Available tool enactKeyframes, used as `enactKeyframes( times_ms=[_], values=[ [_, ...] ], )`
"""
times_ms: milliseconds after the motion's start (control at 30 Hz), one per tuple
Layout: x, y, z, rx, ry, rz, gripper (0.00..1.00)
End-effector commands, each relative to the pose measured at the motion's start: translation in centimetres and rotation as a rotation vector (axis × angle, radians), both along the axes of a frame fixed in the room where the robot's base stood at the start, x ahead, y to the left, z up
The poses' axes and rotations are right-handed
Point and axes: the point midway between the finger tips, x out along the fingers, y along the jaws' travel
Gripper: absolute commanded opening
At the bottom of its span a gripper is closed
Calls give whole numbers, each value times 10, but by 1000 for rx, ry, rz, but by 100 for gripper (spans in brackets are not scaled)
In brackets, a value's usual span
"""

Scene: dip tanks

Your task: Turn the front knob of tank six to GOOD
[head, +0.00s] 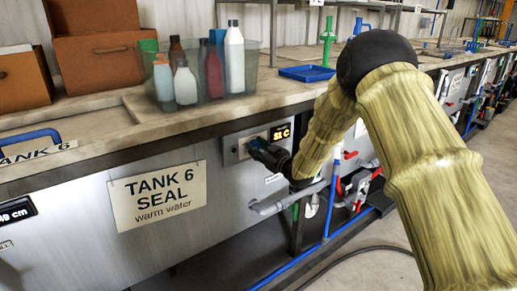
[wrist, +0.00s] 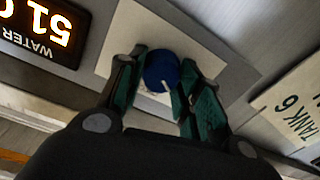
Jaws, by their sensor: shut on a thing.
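Tank six is the grey metal tank front with the sign "TANK 6 SEAL warm water" (head: 157,195) in the head view. A pale plate (head: 231,151) is on its front beside a lit display (head: 281,132). In the wrist view, a round blue knob (wrist: 160,68) with a short white mark sits on the plate (wrist: 125,38). My gripper (head: 262,150) reaches the plate, and its green-lined fingers (wrist: 158,82) are closed on the knob's two sides.
On the counter above stand a clear bin (head: 208,108) of bottles, a blue tray (head: 307,73) and brown boxes (head: 110,60). The wrist view shows the display reading 51 (wrist: 50,28), labelled WATER.

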Motion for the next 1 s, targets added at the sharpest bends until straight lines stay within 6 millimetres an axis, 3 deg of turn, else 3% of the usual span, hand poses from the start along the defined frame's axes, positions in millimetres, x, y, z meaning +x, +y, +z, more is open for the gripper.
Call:
enactKeyframes(
  times_ms=[367, 1000],
  values=[
    [2, -3, 3, 172, 121, -4, 11],
    [4, -7, 1, 663, 475, -5, 11]
  ],
)
